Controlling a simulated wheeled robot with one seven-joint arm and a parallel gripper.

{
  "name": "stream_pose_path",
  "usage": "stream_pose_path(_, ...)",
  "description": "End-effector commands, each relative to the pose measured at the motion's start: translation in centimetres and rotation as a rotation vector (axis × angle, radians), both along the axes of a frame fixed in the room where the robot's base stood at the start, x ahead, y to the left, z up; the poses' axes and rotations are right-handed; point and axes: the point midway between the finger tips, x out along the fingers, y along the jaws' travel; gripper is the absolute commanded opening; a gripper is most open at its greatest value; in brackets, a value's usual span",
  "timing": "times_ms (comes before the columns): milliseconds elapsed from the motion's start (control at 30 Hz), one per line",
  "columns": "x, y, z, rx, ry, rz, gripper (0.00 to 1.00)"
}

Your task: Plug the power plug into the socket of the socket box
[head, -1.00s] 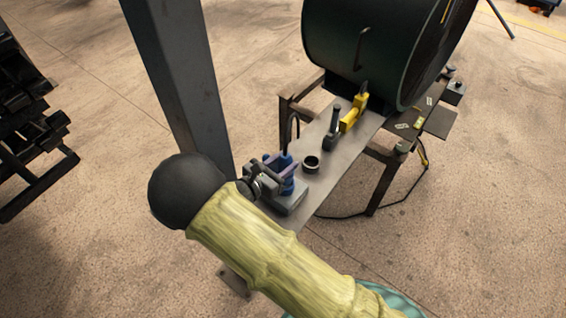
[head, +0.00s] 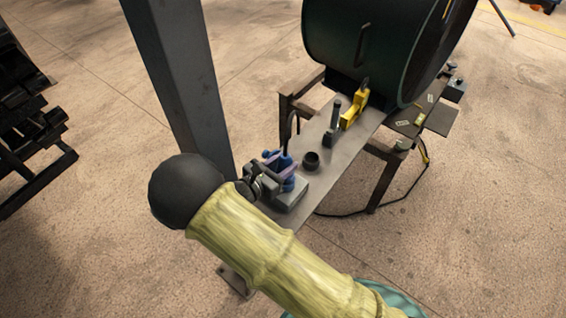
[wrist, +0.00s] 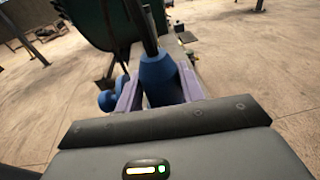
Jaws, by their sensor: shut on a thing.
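The blue power plug (wrist: 160,76) is held upright between the purple fingers of my gripper (wrist: 158,92), with a black cable rising from its top. In the head view my gripper (head: 276,168) is over the near end of the bench, shut on the plug. The grey socket box (head: 292,199) lies directly under the plug on the bench. A round blue part (wrist: 107,100) shows left of the fingers in the wrist view. The plug's lower end and the socket mouth are hidden, so I cannot tell whether they meet.
The narrow metal bench (head: 322,147) carries a black ring (head: 311,161), a dark upright tool (head: 332,124) and a yellow tool (head: 353,108). A large dark green drum (head: 350,40) stands behind. A grey steel post (head: 180,75) rises close to my arm's left.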

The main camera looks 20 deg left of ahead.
Motion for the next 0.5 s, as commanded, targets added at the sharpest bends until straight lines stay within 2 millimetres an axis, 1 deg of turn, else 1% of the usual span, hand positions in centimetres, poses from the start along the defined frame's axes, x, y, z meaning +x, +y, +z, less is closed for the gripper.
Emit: stream_pose_path(500,0.01,0.0,-1.09,0.0,-0.001,0.0,0.0)
